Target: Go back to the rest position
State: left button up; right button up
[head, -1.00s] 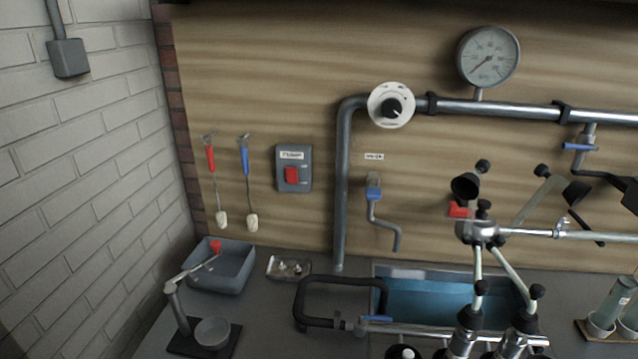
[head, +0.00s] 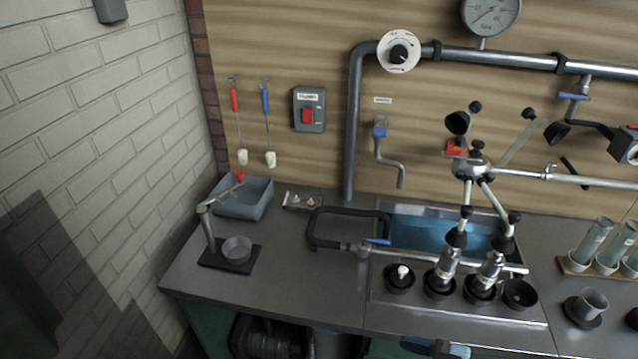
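Neither of my grippers can be made out in the head view. The task names no object. A metal bench (head: 280,268) stands against a wood-panelled wall, with a jointed metal stand (head: 475,172) over its middle. A blue and silver piece (head: 432,348) is cut off by the bottom edge, and I cannot tell what it is.
A blue basin (head: 450,236) is sunk in the bench, with several black cups (head: 399,278) before it. A grey bin (head: 246,200) and small lever press (head: 230,255) stand left. Glass tubes (head: 592,240) stand right. The front-left bench top is bare.

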jog(key=w+d+m+t+h+p, duration=0.3)
jog(key=d+m+t+h, duration=0.2)
jog(key=m+t+h, duration=0.35)
jog(key=s+a+f+m+g+h+p, duration=0.1)
jog(key=s+f+g, duration=0.4)
jog(key=f, duration=0.8)
jog(key=shift+s+a+h, duration=0.25)
jog(key=shift+s+h, duration=0.2)
jog(key=shift+s, duration=0.25)
